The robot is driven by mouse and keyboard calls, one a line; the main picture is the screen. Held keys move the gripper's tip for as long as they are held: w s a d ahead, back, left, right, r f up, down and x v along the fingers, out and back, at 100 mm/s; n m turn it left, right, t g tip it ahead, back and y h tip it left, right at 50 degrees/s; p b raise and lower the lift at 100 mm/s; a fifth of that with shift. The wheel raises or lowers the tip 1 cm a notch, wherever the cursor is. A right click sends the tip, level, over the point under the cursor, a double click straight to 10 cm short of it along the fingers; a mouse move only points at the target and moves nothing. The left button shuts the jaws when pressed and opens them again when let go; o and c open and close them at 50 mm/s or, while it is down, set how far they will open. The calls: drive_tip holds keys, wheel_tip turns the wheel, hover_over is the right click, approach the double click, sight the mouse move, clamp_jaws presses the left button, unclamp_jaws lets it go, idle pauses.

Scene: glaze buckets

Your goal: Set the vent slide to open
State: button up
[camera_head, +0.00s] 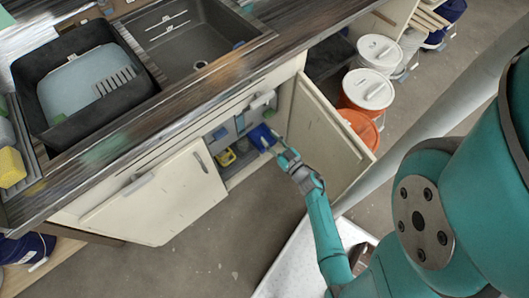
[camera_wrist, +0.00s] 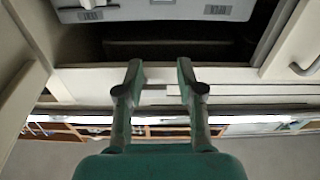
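My gripper (camera_head: 274,146) reaches into the open cabinet under the sink, close to a blue item (camera_head: 260,134) inside. In the wrist view my gripper (camera_wrist: 159,68) has its two green fingers apart with nothing between them. Beyond the fingertips a light grey panel (camera_wrist: 155,12) with small dark slotted patches shows at the top edge, cut off by the frame. I cannot make out which part is the vent slide or how it is set. A dark gap lies below the panel, and pale cabinet edges run across behind the fingers.
White-lidded buckets (camera_head: 367,90) stand beyond the right door. The sink counter (camera_head: 165,105) overhangs the cabinet.

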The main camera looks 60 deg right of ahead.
drive_tip(key=s+a+r, duration=0.3)
drive_tip(key=s+a, duration=0.1)
drive_tip(key=a, duration=0.5)
drive_tip(key=shift+r, duration=0.2)
drive_tip(key=shift+w, duration=0.1)
drive_tip(key=w+d+f, duration=0.3)
drive_tip(key=d+f, duration=0.1)
drive_tip(key=d, duration=0.7)
drive_tip(key=w+d+f, duration=0.3)
drive_tip(key=d, duration=0.8)
drive_tip(key=x, duration=1)
drive_tip(key=shift+w+d+f+g, duration=0.2)
drive_tip(key=shift+d+f+g, duration=0.1)
drive_tip(key=shift+f+g, duration=0.15)
clamp_jaws()
